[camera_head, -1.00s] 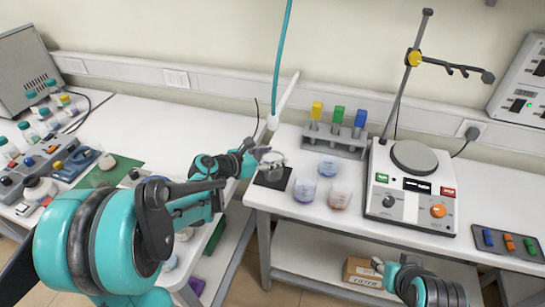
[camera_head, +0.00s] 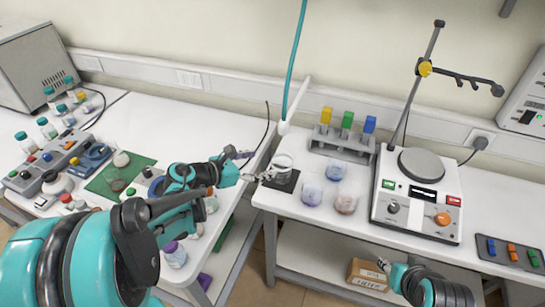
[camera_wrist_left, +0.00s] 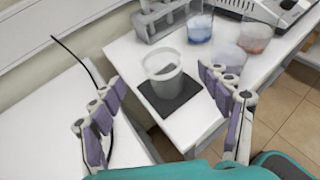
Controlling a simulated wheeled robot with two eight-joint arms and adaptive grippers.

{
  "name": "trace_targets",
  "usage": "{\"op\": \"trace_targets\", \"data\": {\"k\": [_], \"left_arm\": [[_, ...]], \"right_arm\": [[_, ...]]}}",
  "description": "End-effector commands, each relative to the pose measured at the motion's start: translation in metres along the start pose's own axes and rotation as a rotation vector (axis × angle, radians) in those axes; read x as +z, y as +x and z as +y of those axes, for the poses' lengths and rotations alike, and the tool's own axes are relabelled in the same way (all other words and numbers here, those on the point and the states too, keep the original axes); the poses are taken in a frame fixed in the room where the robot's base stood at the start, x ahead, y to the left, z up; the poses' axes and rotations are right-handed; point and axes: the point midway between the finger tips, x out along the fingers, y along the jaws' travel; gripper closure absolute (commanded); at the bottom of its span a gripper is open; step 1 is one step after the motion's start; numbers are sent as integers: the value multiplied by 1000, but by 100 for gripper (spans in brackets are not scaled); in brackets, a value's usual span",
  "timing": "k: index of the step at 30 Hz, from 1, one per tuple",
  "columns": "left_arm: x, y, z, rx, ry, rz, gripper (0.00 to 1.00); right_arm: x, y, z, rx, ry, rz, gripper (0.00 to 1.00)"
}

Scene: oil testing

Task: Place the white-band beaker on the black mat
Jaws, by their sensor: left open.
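The white-band beaker (camera_head: 283,164) is a clear glass with a pale band. It stands upright on the black mat (camera_head: 287,184) at the left corner of the right table. In the left wrist view the beaker (camera_wrist_left: 162,72) is on the mat (camera_wrist_left: 172,103), with dark mat showing around its near side. My left gripper (camera_head: 257,168) is open, just left of the beaker. In the wrist view its purple-padded fingers (camera_wrist_left: 168,110) are spread apart, with the beaker beyond them and nothing held. My right gripper (camera_head: 384,266) is low, below the right table's front edge; its jaws are too small to judge.
Three other beakers stand right of the mat: blue (camera_head: 335,169), violet (camera_head: 312,190) and reddish (camera_head: 346,198). A rack with coloured-topped pieces (camera_head: 340,142) stands behind. A hotplate stirrer (camera_head: 415,204) is to the right. A gap separates the two tables.

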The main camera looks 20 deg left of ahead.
Motion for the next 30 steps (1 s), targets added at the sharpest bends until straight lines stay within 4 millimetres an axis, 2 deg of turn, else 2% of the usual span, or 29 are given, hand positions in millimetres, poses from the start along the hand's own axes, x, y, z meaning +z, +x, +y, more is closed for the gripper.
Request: {"op": "trace_targets", "data": {"k": [1, 5, 8, 11, 12, 14, 15, 17, 20, 21, 23, 24, 26, 27, 28, 29, 30], "left_arm": [[2, -9, 1, 3, -2, 0, 23], [2, -21, 0, 2, -3, -3, 23], [19, -24, 1, 29, -52, -58, 23], [69, -28, 7, 106, -220, -221, 23], [94, -34, 11, 144, -334, -316, 23], [129, -49, 20, 200, -556, -476, 23], [146, -62, 27, 231, -731, -584, 23], [158, -83, 38, 268, -1020, -734, 23], [138, -110, 47, 318, -1541, -926, 23], [119, -116, 45, 341, -1762, -979, 23], [82, -119, 32, 389, -2091, -1027, 23], [56, -118, 17, 432, -2303, -1038, 23], [17, -114, -14, 515, -2593, -1023, 23], [-6, -111, -37, 582, -2762, -997, 23], [-21, -109, -54, 634, -2869, -972, 23], [-33, -108, -71, -667, 2885, 922, 23], [-46, -107, -90, -686, 2804, 836, 23]], "right_arm": [[-2, -3, 0, 0, 0, 0, 60], [-4, -6, 0, 0, 0, 0, 60], [-4, -6, 0, 0, 0, 0, 60], [-4, -6, 0, 0, 0, 0, 60], [-4, -6, 0, 0, 0, 0, 60], [-4, -6, 0, 0, 0, 0, 60], [-4, -6, 0, 0, 0, 0, 60], [-4, -6, 0, 0, 0, 0, 60], [-4, -6, 0, 0, 0, 0, 60], [-4, -6, 0, 0, 0, 0, 60], [-4, -6, 0, 0, 0, 0, 60], [-4, -6, 0, 0, 0, 0, 60], [-4, -6, 0, 0, 0, 0, 60], [-4, -6, 0, 0, 0, 0, 60], [-4, -6, 0, 0, 0, 0, 60], [-4, -6, 0, 0, 0, 0, 60], [-4, -6, 0, 0, 0, 0, 60]]}}
